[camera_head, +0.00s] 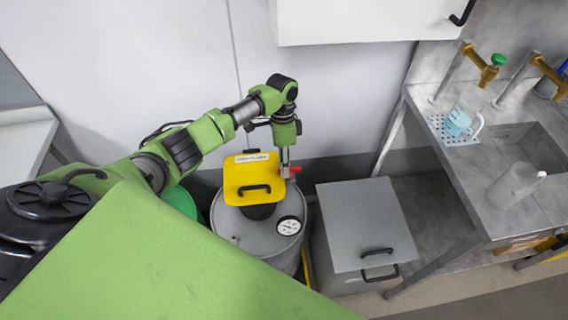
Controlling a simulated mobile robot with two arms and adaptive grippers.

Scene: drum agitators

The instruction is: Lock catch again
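A grey drum (240,232) stands on the floor below the wall. A yellow lid (243,173) with a black handle and a white label lies over the black neck on the drum's top. A small red catch (293,169) shows at the lid's right edge. My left gripper (286,169) points down at that edge, right beside the catch and seemingly touching it. Its fingertips are too small and partly covered to tell whether they are open or shut on the catch. My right gripper is not in view.
A round dial gauge (289,226) sits on the drum's right side. A grey lidded box (365,222) stands close to the right, a green drum (180,203) to the left. A metal bench (472,190) with sink, taps, a mug and a bottle fills the right.

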